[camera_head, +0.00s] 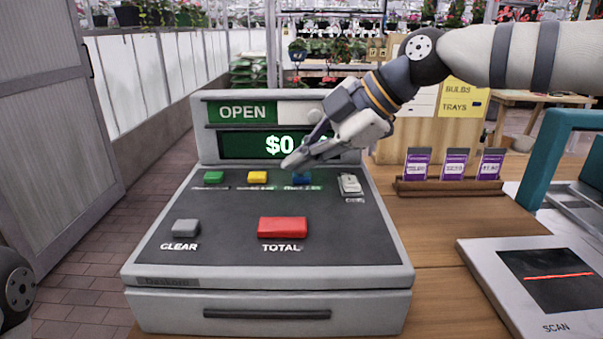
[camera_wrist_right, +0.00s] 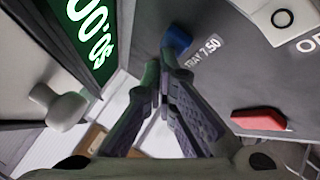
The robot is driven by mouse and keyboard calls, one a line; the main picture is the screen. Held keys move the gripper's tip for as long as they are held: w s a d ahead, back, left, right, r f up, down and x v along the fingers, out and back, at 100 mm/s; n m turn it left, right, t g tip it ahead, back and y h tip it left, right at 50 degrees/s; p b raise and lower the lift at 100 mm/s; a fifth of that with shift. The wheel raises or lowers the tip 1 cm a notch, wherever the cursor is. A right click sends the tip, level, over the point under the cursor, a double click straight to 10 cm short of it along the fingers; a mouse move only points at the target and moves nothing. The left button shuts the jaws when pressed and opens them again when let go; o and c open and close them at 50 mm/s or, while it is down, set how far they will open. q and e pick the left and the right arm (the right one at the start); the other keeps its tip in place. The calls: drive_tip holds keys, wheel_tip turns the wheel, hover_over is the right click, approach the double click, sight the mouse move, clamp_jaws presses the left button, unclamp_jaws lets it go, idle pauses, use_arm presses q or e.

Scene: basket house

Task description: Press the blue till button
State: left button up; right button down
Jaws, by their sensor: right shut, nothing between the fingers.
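The grey till (camera_head: 265,278) stands on the wooden counter with its sloped keypad facing me. In the right wrist view the blue button (camera_wrist_right: 177,40) sits just past the fingertips (camera_wrist_right: 172,62), beside a label "TRAY 7.50". I cannot tell whether they touch. My left gripper is out of view.
Green (camera_head: 214,177), yellow (camera_head: 257,177), grey CLEAR (camera_head: 186,228) and red TOTAL (camera_head: 282,228) buttons share the panel, with a white switch (camera_head: 350,184) at right. The lit display (camera_head: 240,145) rises behind. A scanner (camera_head: 535,270) and purple packets (camera_head: 455,165) stand right.

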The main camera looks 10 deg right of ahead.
sight(301, 177)
drive_tip(key=shift+f, duration=0.3)
idle(0.5)
drive_tip(key=shift+r, duration=0.95)
drive_tip(key=shift+r+p, duration=0.4)
drive_tip(key=shift+r, duration=2.1)
drive_tip(key=shift+f, duration=0.1)
